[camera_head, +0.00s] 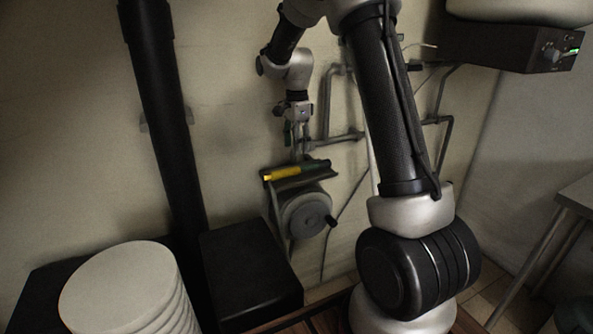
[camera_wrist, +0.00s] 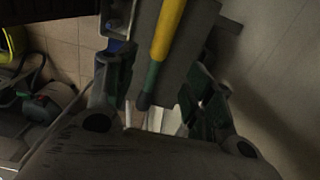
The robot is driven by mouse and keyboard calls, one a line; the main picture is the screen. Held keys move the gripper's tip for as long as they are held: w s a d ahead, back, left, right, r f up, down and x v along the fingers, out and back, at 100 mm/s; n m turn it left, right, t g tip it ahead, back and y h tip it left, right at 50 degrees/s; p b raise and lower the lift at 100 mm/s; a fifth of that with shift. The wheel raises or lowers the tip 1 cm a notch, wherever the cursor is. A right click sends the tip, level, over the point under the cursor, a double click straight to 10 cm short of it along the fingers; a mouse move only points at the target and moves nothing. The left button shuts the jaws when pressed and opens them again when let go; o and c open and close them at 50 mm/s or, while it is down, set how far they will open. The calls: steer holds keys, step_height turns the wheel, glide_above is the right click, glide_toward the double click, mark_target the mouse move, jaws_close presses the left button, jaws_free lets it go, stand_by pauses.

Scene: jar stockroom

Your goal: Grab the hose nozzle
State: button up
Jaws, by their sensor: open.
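The hose nozzle (camera_head: 284,173) looks like a slim rod, yellow at one end and dark green at the other. It lies on a small dark shelf (camera_head: 313,181) on the wall, above a grey reel. My gripper (camera_head: 297,152) points down just above the nozzle, near its middle. In the wrist view the nozzle (camera_wrist: 166,32) runs from the top edge down between the fingers of my gripper (camera_wrist: 158,88). The fingers are apart, one on each side of its dark end. I see no clear contact.
The grey reel (camera_head: 303,213) with a black crank knob hangs below the shelf. Pipes (camera_head: 345,136) run along the wall to the right. A black box (camera_head: 248,268) and a stack of pale discs (camera_head: 120,285) stand at the lower left. A table (camera_head: 576,195) stands at the right.

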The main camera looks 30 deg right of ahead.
mark_target(298, 166)
steer(key=f, duration=0.7)
steer(key=shift+s+d+f, duration=0.1)
steer(key=shift+d+f, duration=0.1)
steer(key=shift+f, duration=0.15)
steer(key=shift+c, duration=0.2)
jaws_close()
